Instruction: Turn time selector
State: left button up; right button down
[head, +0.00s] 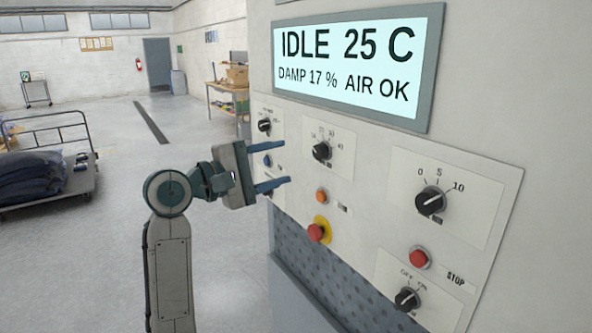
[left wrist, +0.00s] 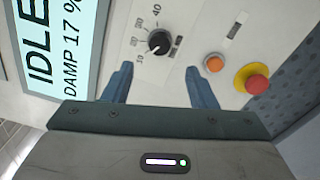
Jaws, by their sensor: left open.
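The panel carries several black dial knobs, and I cannot tell from the lettering which one is the time selector. One knob (head: 321,151) has a scale running up to 40; it also shows in the left wrist view (left wrist: 159,42), beyond and between my fingertips. A larger knob (head: 430,201) is marked 0, 5, 10, with its pointer towards the 10 side. My left gripper (head: 284,163) is open and empty in front of the panel's left part; it also shows in the left wrist view (left wrist: 158,72). It appears clear of the knobs. My right gripper is out of view.
An orange button (head: 321,196), a red emergency button on yellow (head: 318,231) and a red stop button (head: 418,258) sit lower on the panel. An OFF/ON knob (head: 407,299) is at bottom right. The display (head: 350,62) reads IDLE 25 C. Open floor lies left.

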pick_arm(q)
jog(key=shift+v, duration=1)
